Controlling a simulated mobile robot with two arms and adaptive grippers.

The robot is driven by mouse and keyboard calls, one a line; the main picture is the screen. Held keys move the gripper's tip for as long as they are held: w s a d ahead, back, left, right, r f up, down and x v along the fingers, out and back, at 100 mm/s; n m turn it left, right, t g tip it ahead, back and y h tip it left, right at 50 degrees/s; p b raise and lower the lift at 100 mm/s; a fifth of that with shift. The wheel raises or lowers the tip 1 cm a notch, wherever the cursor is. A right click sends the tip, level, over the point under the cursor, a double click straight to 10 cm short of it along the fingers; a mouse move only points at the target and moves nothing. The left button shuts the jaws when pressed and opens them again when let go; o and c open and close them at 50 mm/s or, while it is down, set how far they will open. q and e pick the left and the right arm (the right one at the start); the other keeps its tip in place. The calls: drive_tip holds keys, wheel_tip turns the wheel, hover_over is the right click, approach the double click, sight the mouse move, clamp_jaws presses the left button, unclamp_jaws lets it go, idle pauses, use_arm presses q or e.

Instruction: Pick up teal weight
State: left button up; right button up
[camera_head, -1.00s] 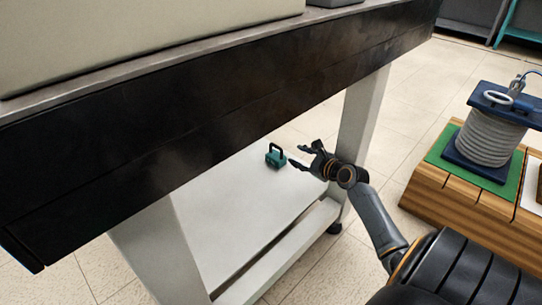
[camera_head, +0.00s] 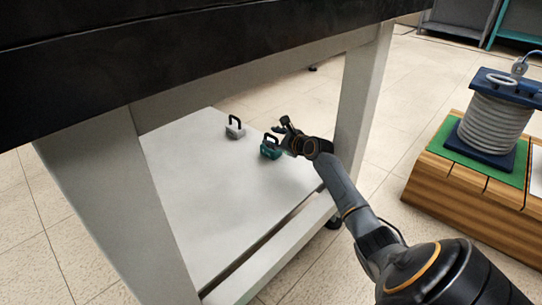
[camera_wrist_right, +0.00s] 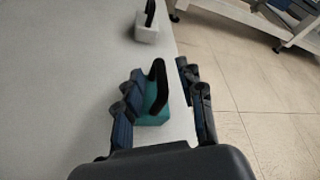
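The teal weight (camera_head: 271,152), a small block with a black handle, sits on the white lower shelf (camera_head: 200,190) under the table. My right gripper (camera_head: 279,131) is at the weight, its fingers reaching over it in the head view. In the right wrist view, the teal weight (camera_wrist_right: 152,112) lies between the spread fingers of my right gripper (camera_wrist_right: 160,72), with its handle upright. The left finger is close against the weight; I cannot tell whether it touches. A gap shows on the right side. My left gripper is not in view.
A white weight (camera_head: 235,129) with a black handle stands farther back on the shelf. The dark tabletop edge (camera_head: 180,60) hangs above, and a white table leg (camera_head: 362,100) stands right of my gripper. A wooden stand (camera_head: 460,195) with a coil (camera_head: 494,120) is at the right.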

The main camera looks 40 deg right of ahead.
drive_tip(key=shift+w+d+f, duration=0.1)
drive_tip(key=shift+w, duration=0.35)
clamp_jaws()
drive_tip(key=shift+r, duration=0.25)
